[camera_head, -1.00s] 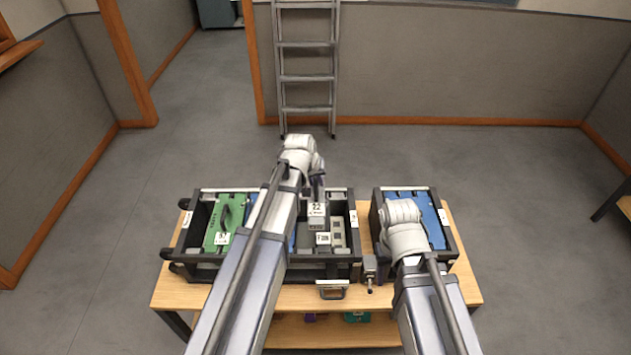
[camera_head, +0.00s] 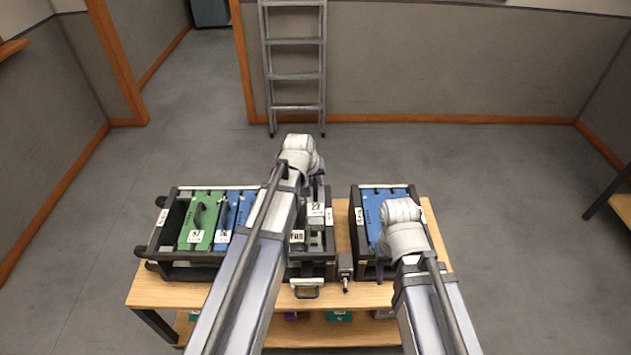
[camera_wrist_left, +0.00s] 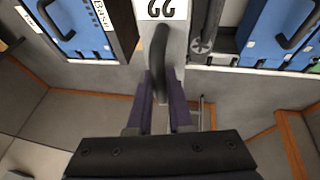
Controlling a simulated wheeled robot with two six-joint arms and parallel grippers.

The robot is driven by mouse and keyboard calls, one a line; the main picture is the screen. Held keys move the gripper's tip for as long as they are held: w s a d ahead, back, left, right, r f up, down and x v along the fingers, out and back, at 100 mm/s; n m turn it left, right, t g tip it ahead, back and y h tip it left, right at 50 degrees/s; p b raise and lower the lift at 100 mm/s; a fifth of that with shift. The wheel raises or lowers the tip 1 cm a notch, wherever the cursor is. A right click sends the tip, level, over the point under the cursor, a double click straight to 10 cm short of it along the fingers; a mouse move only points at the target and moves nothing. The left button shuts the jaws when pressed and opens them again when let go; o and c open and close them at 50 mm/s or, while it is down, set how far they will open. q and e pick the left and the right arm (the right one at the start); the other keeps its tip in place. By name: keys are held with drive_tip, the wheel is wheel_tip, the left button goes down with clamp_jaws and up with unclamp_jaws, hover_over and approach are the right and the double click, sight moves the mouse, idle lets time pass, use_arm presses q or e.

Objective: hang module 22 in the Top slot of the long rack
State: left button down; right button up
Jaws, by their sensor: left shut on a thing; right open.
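Module 22 (camera_head: 317,212) is a grey module with a white "22" label. My left gripper (camera_wrist_left: 160,103) is shut on its dark handle (camera_wrist_left: 160,50); the label shows upside down in the left wrist view. In the head view the module is over the right end of the long rack (camera_head: 205,272), a black case with green and blue modules. I cannot tell its height above the rack. My left arm hides the rack's middle slots. My right gripper (camera_head: 386,270) is mostly hidden by its arm, at the front of the short rack.
The short rack (camera_head: 352,200) stands right of the long rack with blue modules inside. Its "Base" label (camera_wrist_left: 101,14) shows in the left wrist view. A small grey device (camera_head: 345,270) sits between the racks on the wooden table (camera_head: 150,290). A ladder (camera_head: 294,75) leans behind.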

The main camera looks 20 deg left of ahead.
sight(310, 199)
use_arm(q)
drive_tip(key=shift+f+b, duration=5.05)
drive_tip(key=shift+f, duration=0.2)
drive_tip(key=shift+f+b, duration=1.25)
drive_tip(key=shift+f, duration=0.05)
drive_tip(key=c, duration=0.8)
unclamp_jaws()
drive_tip(key=shift+o, duration=0.2)
drive_tip(key=shift+s, duration=0.1)
drive_tip(key=p+v, duration=0.7)
drive_tip(key=v, duration=0.1)
drive_tip(key=shift+r, duration=0.1)
wheel_tip(310, 199, up, 7)
drive_tip(key=p, duration=0.7)
